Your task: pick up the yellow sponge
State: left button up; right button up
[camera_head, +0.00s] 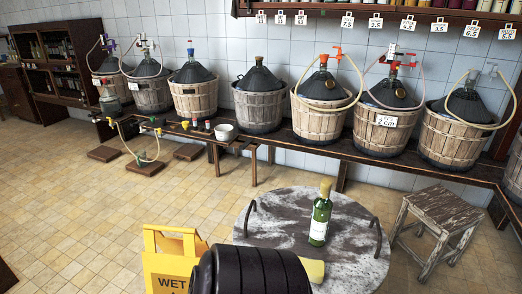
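A pale yellow block, which looks like the sponge (315,270), lies on the round marbled table (350,262). Its left part is hidden behind a dark ribbed shape at the bottom middle of the head view. I cannot tell for sure what that dark shape is; it may be part of my own arm. Neither of my grippers can be made out in this view.
A green bottle (319,216) stands upright on the table behind the sponge. The table has dark curved handles. A yellow wet-floor sign (163,262) stands left, a wooden stool (444,212) right. Demijohn baskets line the wall bench. Tiled floor (75,215) at left is mostly clear.

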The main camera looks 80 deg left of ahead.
aim_at(315, 269)
jog(key=k+u, duration=0.2)
jog(key=u, duration=1.75)
jog(key=j+z, duration=0.3)
